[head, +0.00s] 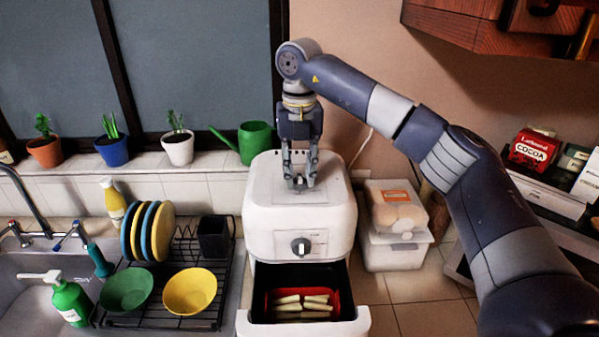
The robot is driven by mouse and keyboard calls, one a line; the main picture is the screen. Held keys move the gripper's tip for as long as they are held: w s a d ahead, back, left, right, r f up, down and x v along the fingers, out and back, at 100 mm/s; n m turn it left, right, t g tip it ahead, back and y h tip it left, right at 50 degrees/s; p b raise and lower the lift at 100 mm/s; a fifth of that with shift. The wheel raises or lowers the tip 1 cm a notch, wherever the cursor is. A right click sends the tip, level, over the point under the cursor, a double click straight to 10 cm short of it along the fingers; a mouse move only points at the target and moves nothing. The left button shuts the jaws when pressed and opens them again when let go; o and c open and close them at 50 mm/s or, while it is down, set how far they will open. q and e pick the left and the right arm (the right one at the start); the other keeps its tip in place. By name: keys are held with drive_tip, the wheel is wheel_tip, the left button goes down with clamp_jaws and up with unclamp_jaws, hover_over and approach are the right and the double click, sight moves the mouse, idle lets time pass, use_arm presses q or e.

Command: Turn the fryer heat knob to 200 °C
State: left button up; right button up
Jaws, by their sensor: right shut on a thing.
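The white fryer (262,222) stands on the counter in the middle. A knob (298,184) sits on its top panel and is partly hidden by my right gripper. A second knob (301,247), dark with a pale pointer, is on the front face. My right gripper (299,180) points straight down with its fingers closed around the top knob. The markings around both knobs are too small to read, so the heat setting cannot be told. My left gripper is out of view.
The fryer drawer (360,322) is pulled open, with pale sticks (302,306) in a red liner. A dish rack (220,318) stands to the left, and a clear container of eggs (397,210) to the right. A green watering can (255,138) is behind.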

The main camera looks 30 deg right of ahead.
sight(299, 175)
drive_tip(key=shift+r+m, duration=0.15)
drive_tip(key=shift+m, duration=0.45)
drive_tip(key=o, duration=1.1)
wheel_tip(299, 175, up, 12)
drive_tip(key=shift+f, duration=0.1)
idle(0.3)
